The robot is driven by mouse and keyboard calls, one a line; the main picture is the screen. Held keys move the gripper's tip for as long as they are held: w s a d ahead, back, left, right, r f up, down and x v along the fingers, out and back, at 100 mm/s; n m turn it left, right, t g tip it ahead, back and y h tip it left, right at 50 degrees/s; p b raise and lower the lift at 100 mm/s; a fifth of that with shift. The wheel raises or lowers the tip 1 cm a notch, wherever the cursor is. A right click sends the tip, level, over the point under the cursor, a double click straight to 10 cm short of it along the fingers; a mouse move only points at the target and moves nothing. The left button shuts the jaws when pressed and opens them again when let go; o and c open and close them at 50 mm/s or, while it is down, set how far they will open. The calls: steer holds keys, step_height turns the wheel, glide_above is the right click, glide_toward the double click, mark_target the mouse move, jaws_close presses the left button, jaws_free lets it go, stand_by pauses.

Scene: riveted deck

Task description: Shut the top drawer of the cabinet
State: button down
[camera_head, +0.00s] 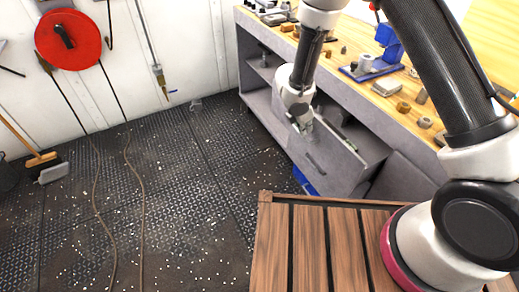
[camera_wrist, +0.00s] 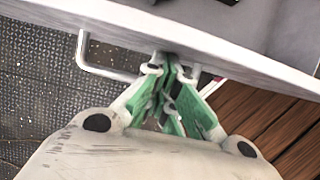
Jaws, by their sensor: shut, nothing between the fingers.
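The grey cabinet (camera_head: 262,92) stands under a wooden worktop at the right of the head view. Its top drawer (camera_head: 322,160) is pulled out, with the inside partly visible behind the front panel. My gripper (camera_head: 303,124) is at the outer side of that front, near its left end and upper edge. In the wrist view my gripper (camera_wrist: 168,95) has its green fingers together and empty, with the tips at the pale drawer front (camera_wrist: 215,50). A metal bar handle (camera_wrist: 104,70) runs beside and behind the fingers; I cannot tell whether they touch it.
A slatted wooden surface (camera_head: 310,245) lies in the foreground beneath my arm. A blue vise (camera_head: 388,45) and small parts sit on the worktop (camera_head: 350,72). A blue object (camera_head: 305,180) is below the drawer. The dark deck (camera_head: 190,190) to the left is open, with cables.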

steer(key=w+d, duration=0.7)
steer(key=d, duration=0.3)
steer(key=shift+d, duration=0.25)
